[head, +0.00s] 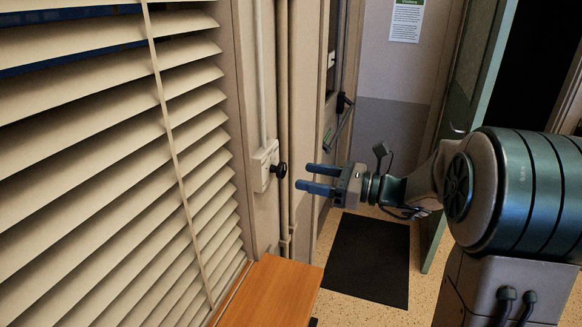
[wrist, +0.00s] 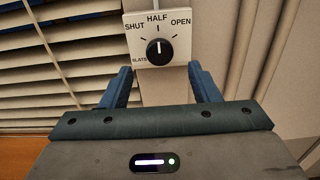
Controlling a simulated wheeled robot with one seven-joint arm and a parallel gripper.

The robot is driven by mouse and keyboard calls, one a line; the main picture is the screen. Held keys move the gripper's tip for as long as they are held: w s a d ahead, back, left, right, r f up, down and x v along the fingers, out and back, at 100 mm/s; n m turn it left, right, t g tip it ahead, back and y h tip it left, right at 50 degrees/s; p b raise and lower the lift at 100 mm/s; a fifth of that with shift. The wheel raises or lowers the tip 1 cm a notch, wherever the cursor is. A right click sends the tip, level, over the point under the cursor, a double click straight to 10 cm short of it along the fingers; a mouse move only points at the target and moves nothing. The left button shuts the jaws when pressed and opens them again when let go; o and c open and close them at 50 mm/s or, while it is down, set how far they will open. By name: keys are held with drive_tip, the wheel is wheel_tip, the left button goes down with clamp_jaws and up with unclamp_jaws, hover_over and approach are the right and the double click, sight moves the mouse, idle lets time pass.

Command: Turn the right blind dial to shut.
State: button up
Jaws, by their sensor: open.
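The blind dial is a black knob (wrist: 159,52) on a white plate (wrist: 136,55) marked SHUT, HALF and OPEN. Its white pointer mark is up, towards HALF. In the head view the knob (head: 281,170) stands out from the white box (head: 263,165) on the wall beside the window. My gripper (head: 308,177) is open and empty, its two blue fingers pointing at the knob with a small gap between. In the wrist view the fingers of my gripper (wrist: 160,82) are spread either side of the plate's lower part, with the knob between and beyond them.
Slatted blinds (head: 110,150) cover the window at left, with gaps between the slats. A wooden surface (head: 275,290) lies below the dial. Vertical pipes (head: 284,90) run close to the right of the box. A dark mat (head: 370,255) lies on the floor; an open green door (head: 470,120) stands behind my arm.

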sight(285, 172)
drive_tip(key=p+x, duration=0.1)
drive_tip(key=x, duration=0.4)
drive_tip(key=shift+a, duration=0.15)
drive_tip(key=c, duration=1)
